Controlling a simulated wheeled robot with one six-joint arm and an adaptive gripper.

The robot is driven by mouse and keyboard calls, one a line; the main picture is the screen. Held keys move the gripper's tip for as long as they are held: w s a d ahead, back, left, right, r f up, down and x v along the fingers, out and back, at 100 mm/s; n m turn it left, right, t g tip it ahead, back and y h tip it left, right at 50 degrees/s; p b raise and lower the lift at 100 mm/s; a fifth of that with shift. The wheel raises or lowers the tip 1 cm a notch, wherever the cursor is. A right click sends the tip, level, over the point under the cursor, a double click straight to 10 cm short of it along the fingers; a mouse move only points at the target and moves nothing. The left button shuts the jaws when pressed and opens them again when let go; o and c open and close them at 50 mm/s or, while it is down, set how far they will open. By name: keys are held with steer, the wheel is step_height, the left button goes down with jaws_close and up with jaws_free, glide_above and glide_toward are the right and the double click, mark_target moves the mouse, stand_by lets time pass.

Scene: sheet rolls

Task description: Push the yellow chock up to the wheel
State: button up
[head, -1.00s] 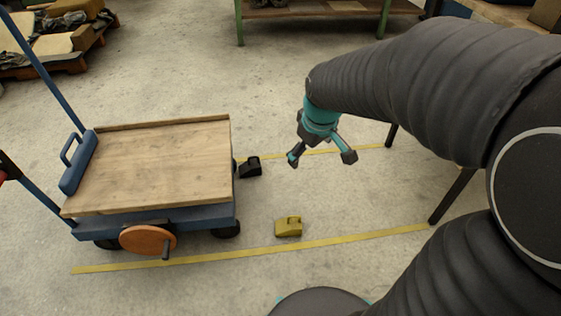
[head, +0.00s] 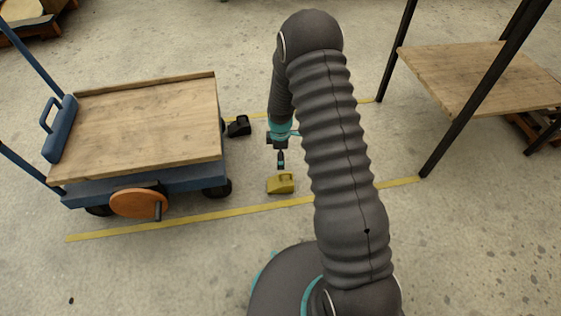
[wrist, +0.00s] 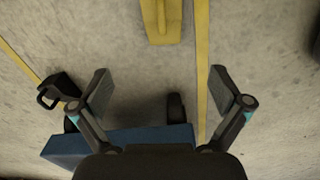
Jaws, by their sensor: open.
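The yellow chock (head: 281,184) stands on the concrete floor to the right of the cart's near right wheel (head: 217,189), with a clear gap between them. In the wrist view the chock (wrist: 160,22) is at the top, partly cut off, and the dark wheel (wrist: 176,107) shows beside the cart's blue frame (wrist: 118,146). My gripper (head: 281,161) points down just behind the chock in the head view, apparently above the floor. Its two fingers are spread and empty in the wrist view; touching with the chock does not show.
A black chock (head: 239,126) sits near the cart's far right side. The blue cart with a wooden top (head: 145,125) carries an orange disc (head: 139,203) on its side. Yellow lines (head: 180,220) mark the floor. A wooden table (head: 480,75) with black legs stands at right.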

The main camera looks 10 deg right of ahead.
mark_target(280, 180)
step_height(280, 180, down, 4)
steer(key=shift+s+r+n, duration=0.1)
steer(key=shift+s+n, duration=0.05)
steer(key=shift+n, duration=0.15)
step_height(280, 180, down, 14)
steer(key=shift+r+b, duration=0.25)
steer(key=shift+b, duration=0.4)
steer(key=c, duration=1.5)
steer(key=shift+w+a+b, duration=0.2)
steer(key=shift+a+b, duration=0.75)
steer(key=shift+a, duration=2.45)
steer(key=shift+w+a+b, duration=0.2)
steer(key=shift+a+b, duration=0.75)
steer(key=shift+a, duration=2.45)
steer(key=o, duration=1.5)
steer(key=shift+r, duration=0.1)
